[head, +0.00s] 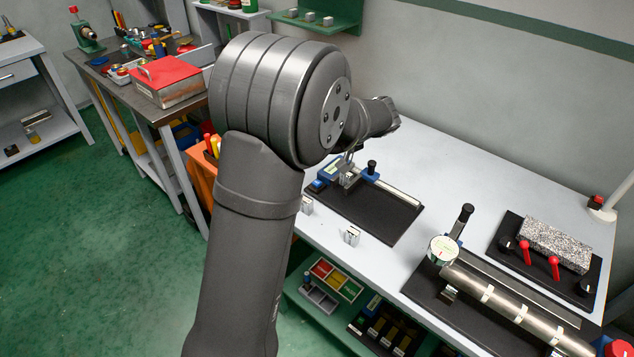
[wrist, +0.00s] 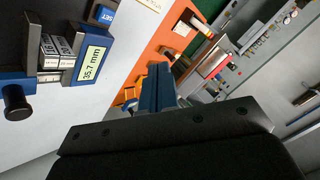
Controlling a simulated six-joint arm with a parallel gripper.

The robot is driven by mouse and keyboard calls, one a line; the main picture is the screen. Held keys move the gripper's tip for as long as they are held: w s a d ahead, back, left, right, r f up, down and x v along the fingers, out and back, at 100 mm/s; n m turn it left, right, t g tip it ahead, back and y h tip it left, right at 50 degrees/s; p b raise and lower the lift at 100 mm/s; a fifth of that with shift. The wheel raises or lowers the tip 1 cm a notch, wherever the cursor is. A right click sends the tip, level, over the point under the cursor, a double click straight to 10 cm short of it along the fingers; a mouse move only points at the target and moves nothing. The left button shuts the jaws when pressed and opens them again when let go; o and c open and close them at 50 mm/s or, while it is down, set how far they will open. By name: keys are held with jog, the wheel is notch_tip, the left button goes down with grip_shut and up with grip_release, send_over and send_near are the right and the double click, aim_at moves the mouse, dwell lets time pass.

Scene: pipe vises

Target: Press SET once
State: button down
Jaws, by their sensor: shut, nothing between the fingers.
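The blue SET button (wrist: 103,15) shows at the top left of the wrist view, at the end of the measuring device. The device's display (wrist: 91,63) reads 35.7 mm. In the head view the measuring device (head: 399,192) sits on a black plate on the light bench, partly behind my arm. My gripper (wrist: 160,68) shows in the wrist view with its fingers shut together and empty. It appears to the right of the button and display, apart from them in the picture. My fingertips cannot be made out in the head view.
Small metal blocks (head: 351,236) stand in front of the device's plate. A pipe (head: 520,312) in a vise and a granite block (head: 555,245) with red levers lie to the right. A red box (head: 163,78) and tools crowd another table at left.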

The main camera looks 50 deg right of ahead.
jog(key=shift+f, duration=0.1)
jog(key=shift+f, duration=4.35)
jog(key=shift+f, duration=0.4)
jog(key=shift+f, duration=0.45)
jog(key=shift+r, duration=0.9)
jog(key=shift+r, duration=0.1)
jog(key=shift+r, duration=2.4)
